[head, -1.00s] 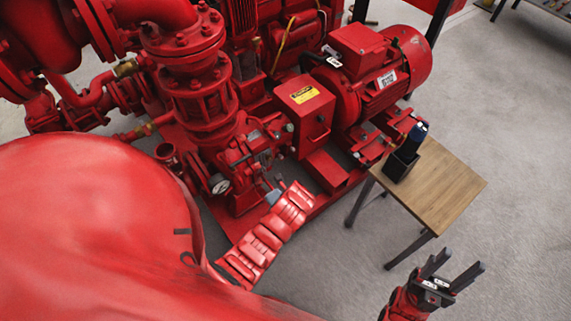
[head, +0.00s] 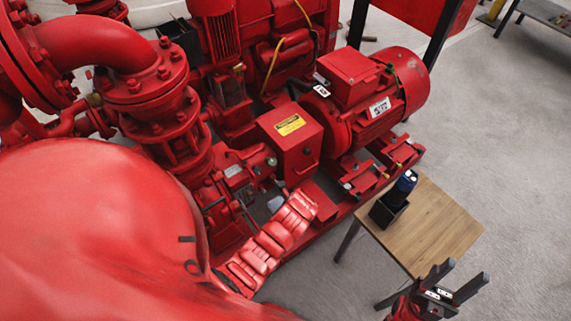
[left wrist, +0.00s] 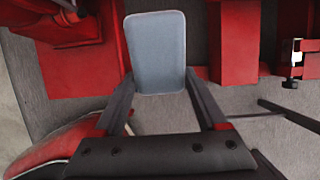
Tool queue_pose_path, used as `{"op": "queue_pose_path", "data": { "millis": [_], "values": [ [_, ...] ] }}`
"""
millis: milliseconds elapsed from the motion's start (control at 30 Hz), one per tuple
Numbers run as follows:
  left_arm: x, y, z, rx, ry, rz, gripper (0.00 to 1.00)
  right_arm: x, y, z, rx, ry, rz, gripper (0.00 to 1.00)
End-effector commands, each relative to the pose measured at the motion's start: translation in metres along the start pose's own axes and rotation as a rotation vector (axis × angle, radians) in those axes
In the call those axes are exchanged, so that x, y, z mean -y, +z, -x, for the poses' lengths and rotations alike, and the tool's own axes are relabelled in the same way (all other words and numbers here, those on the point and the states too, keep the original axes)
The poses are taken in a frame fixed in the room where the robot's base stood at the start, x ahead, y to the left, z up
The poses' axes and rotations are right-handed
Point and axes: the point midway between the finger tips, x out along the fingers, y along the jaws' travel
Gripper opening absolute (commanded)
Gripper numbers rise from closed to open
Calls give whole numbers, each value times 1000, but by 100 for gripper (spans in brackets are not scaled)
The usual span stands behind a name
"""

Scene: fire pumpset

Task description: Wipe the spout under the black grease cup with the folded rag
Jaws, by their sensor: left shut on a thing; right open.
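The folded rag is a flat blue-grey pad (left wrist: 155,52), held upright between the fingertips of my left gripper (left wrist: 159,84) in the left wrist view. My left gripper is shut on it. In the head view a small bluish patch of the rag (head: 275,204) shows beside the red pump unit, just left of the end of my red left arm, which hides most of that gripper. I cannot make out the black grease cup or the spout under it for certain. My right gripper (head: 458,279) is open and empty at the lower right, near the table's front corner.
The red pump casing (head: 165,130), coupling box (head: 290,138) and motor (head: 372,95) stand behind my left arm.

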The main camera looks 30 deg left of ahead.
Motion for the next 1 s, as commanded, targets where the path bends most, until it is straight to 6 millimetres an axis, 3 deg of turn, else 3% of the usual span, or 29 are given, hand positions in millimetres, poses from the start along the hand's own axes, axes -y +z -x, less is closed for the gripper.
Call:
{"op": "queue_pose_path", "data": {
  "millis": [100,500,1000],
  "values": [
    [-1,-6,-20,0,2,1,41,1,2,15,0,0,0,53],
    [-1,-24,-65,0,1,1,41,2,8,47,0,0,0,53],
    [0,-23,-64,0,1,-1,41,2,7,43,0,0,0,53]
  ]
}}
